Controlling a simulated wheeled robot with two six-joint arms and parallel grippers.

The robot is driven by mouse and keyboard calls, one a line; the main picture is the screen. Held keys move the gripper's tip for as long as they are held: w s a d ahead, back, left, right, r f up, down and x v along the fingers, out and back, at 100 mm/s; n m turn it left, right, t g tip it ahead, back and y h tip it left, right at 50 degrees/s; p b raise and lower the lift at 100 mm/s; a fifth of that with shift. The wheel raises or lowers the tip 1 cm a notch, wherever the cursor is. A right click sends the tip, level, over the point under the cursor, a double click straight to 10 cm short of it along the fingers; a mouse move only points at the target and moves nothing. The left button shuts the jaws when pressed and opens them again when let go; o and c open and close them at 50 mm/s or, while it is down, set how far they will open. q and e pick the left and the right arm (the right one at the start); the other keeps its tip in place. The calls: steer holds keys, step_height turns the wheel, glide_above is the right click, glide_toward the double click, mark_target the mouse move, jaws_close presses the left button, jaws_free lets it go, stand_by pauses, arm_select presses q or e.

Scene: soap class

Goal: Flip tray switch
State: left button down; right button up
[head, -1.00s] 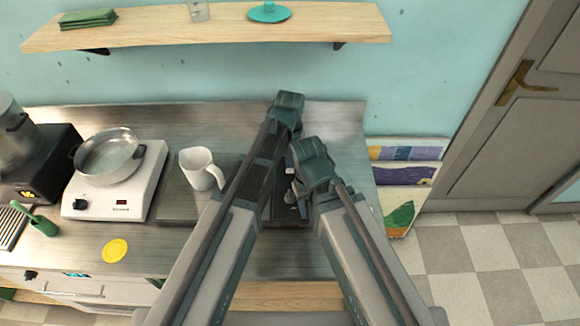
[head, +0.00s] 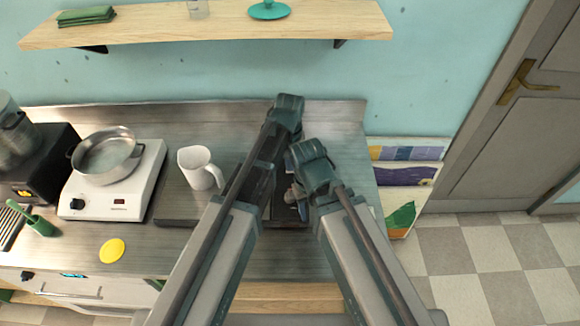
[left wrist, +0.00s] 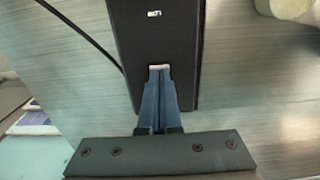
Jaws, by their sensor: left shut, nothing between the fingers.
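A black flat unit (left wrist: 125,45) with a small white label fills the upper middle of the left wrist view. A small pale switch (left wrist: 159,67) sits in it at my fingertips. My left gripper (left wrist: 160,72) is shut and empty, its blue fingers together over or against the switch; I cannot tell if they touch it. In the head view the left gripper (head: 298,195) is partly hidden between my arms. A dark flat tray (head: 178,207) shows on the counter left of my arm. My right gripper is not visible.
A white mug (head: 200,168) stands beside my left arm. A white hotplate (head: 145,180) carries a metal pan (head: 107,156). A yellow disc (head: 112,251) lies near the counter's front. A wooden shelf (head: 210,27) runs above. A black cable (left wrist: 85,28) lies beside the black unit.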

arm_select(q)
step_height(320, 180, up, 7)
steer(key=p, duration=0.7)
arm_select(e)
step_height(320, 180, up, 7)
arm_select(q)
steer(key=shift+f, duration=0.1)
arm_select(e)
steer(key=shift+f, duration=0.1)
arm_select(q)
steer(key=s+a+m, duration=0.2)
steer(key=s+a, duration=0.1)
steer(key=s, duration=0.5)
steer(key=s+a+m+y, duration=0.1)
steer(key=s+a, duration=0.2)
steer(key=s, duration=0.5)
steer(key=shift+s+m, duration=0.3)
steer(key=shift+m, duration=0.1)
steer(key=c, duration=1.5)
jaws_free()
steer(key=shift+c, duration=0.2)
